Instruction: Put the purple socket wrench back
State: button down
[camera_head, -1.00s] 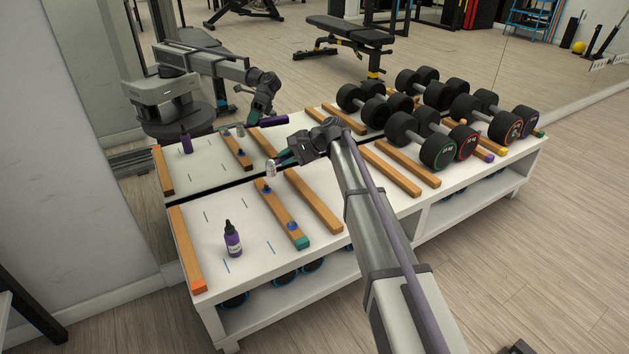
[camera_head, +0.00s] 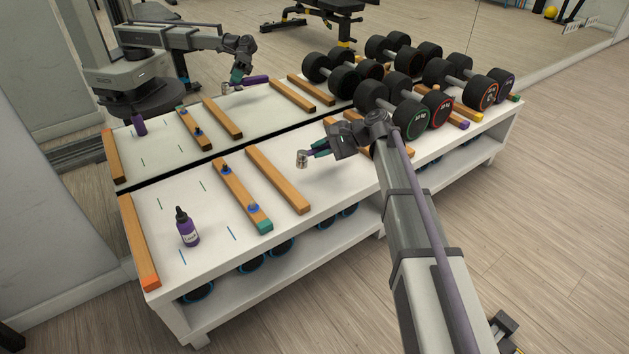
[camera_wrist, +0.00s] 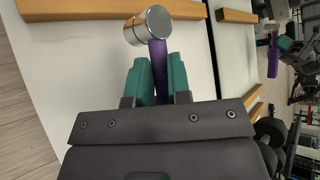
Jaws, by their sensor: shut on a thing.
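The purple socket wrench has a silver cylindrical head (camera_wrist: 148,25) and a purple handle (camera_wrist: 158,80). My gripper (camera_wrist: 158,65) is shut on the handle between its teal fingers, with the head sticking out past the fingertips. In the head view my gripper (camera_head: 318,149) holds the wrench above the white bench, its silver head (camera_head: 302,158) pointing left; the fingers and my arm mostly hide the handle. The wrench is right of the bare wooden rail (camera_head: 277,178). Left of that is a teal-ended rail (camera_head: 241,192) with two blue pegs.
A purple bottle (camera_head: 188,229) stands on the white bench (camera_head: 195,268) near an orange-ended rail (camera_head: 138,240). Several dumbbells (camera_head: 405,118) rest on rails to the right. A mirror behind repeats the bench and my arm. Bench top around the wrench is clear.

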notch_tip(320, 180, down, 7)
jog(key=b, duration=0.5)
jog(key=shift+r, duration=0.35)
jog(key=c, duration=1.1)
grip_release()
jog(key=shift+f, duration=0.25)
jog(key=p+v, duration=0.5)
jog(key=v, duration=0.5)
jog(key=shift+r, duration=0.2)
jog(key=shift+d, duration=0.4)
jog(key=s+d+f+n+h, duration=0.3)
jog(key=s+h, duration=0.1)
jog(key=s, duration=0.5)
jog(key=s+d+f+n+h, duration=0.2)
jog(key=s+d+f+h, duration=0.15)
jog(key=s, duration=0.55)
jog(key=s+d+f+n+h, duration=0.25)
jog(key=s+h, duration=0.25)
jog(key=s, duration=0.3)
jog(key=shift+n+g+y, duration=0.25)
jog(key=shift+g, duration=0.15)
notch_tip(320, 180, up, 55)
jog(key=p, duration=5.5)
jog(key=shift+s+r, duration=0.1)
